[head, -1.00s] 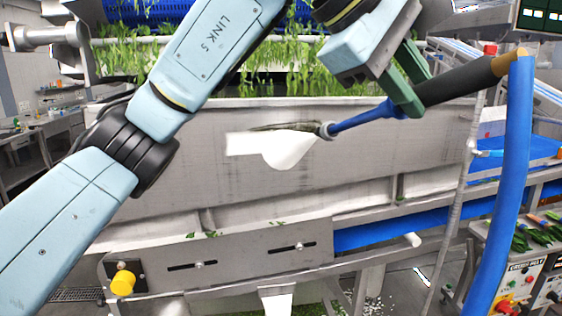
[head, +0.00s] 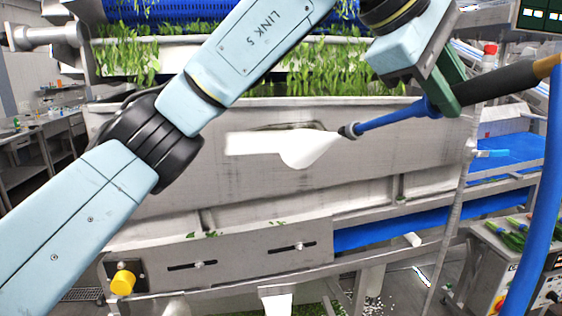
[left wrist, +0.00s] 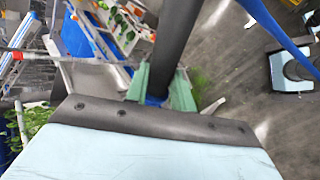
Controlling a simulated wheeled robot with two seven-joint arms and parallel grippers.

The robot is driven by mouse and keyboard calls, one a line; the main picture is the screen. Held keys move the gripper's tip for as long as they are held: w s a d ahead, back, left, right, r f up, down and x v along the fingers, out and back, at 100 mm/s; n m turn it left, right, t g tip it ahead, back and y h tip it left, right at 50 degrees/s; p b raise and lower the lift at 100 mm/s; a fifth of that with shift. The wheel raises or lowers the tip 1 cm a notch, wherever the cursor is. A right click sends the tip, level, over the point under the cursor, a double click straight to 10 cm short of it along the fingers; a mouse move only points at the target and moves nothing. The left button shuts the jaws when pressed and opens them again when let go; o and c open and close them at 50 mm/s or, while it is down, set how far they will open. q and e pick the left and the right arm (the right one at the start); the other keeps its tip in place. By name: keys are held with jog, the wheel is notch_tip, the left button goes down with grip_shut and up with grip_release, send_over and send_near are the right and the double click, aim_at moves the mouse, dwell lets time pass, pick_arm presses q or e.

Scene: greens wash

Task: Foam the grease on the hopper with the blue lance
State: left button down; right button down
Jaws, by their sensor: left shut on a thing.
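The hopper's grey metal wall (head: 220,185) faces me. Dark grease (head: 285,126) shows as a thin streak along the upper edge of a white foam patch (head: 250,143) on the wall. My left gripper (head: 447,88), with green fingers, is shut on the blue lance (head: 395,116), whose dark grip runs up to the right. Its nozzle points left, and a white cone of foam (head: 315,147) spreads from it to the wall. In the left wrist view the green fingers (left wrist: 160,88) close around the lance's dark tube (left wrist: 175,38).
A thick blue hose (head: 541,200) hangs from the lance's rear end at the right. Leafy greens (head: 335,70) hang above the hopper. A blue conveyor belt (head: 430,222) runs below right. A yellow knob (head: 123,282) sits at the lower left.

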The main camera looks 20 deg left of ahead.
pick_arm(q)
jog(key=w+d, duration=0.4)
jog(key=d, duration=0.3)
jog(key=shift+w+d, duration=0.35)
jog(key=shift+d, duration=0.05)
dwell(0.8)
jog(key=shift+r, duration=0.15)
notch_tip(320, 180, up, 9)
jog(key=shift+s+a, duration=0.15)
jog(key=shift+a, duration=0.05)
dwell(1.5)
jog(key=shift+a, duration=0.1)
